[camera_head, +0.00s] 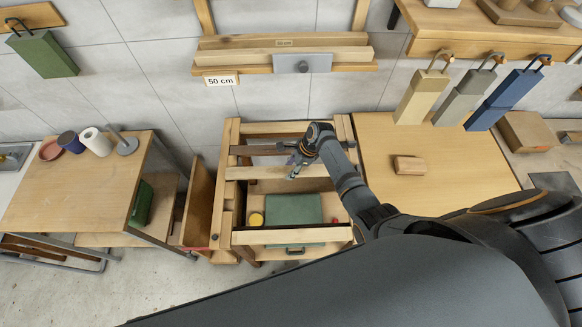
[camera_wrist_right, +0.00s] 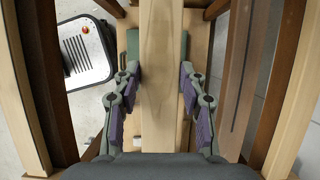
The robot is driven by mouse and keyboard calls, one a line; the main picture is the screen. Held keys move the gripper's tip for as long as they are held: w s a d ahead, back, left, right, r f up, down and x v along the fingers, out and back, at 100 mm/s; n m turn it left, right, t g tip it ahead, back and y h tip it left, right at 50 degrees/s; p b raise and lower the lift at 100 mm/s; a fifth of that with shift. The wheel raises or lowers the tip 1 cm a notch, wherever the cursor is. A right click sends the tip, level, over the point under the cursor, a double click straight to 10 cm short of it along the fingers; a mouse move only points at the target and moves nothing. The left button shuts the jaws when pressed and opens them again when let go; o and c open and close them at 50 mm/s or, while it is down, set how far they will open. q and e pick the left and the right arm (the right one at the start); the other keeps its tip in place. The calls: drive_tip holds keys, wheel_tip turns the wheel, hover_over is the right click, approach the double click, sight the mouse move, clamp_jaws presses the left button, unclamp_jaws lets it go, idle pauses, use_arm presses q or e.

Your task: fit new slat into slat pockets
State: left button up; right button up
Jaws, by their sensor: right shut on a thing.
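The pale wooden slat (camera_head: 252,173) lies crosswise over the wooden frame (camera_head: 225,190), between its side rails. My right gripper (camera_head: 294,170) is over the slat near its middle and shut on it. In the right wrist view the slat (camera_wrist_right: 161,40) runs up the picture between the two purple-padded fingers. Whether the slat's ends sit in the pockets cannot be told; the pockets do not show clearly, and my arm covers part of the right side. A darker brown bar (camera_head: 250,150) lies behind the slat. My left gripper is out of view.
Inside the frame lie a green pad (camera_head: 293,208), a yellow round thing (camera_head: 256,219) and a small red thing (camera_head: 335,220). A wooden table (camera_head: 440,155) stands right, bearing a wooden block (camera_head: 409,165). A side table (camera_head: 80,200) stands left. A wall rack (camera_head: 285,60) holds planks.

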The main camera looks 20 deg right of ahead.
drive_tip(key=shift+f+b, duration=0.7)
drive_tip(key=shift+f, duration=0.7)
drive_tip(key=o, duration=1.4)
drive_tip(key=v, duration=1.2)
drive_tip(key=shift+s+f, duration=0.1)
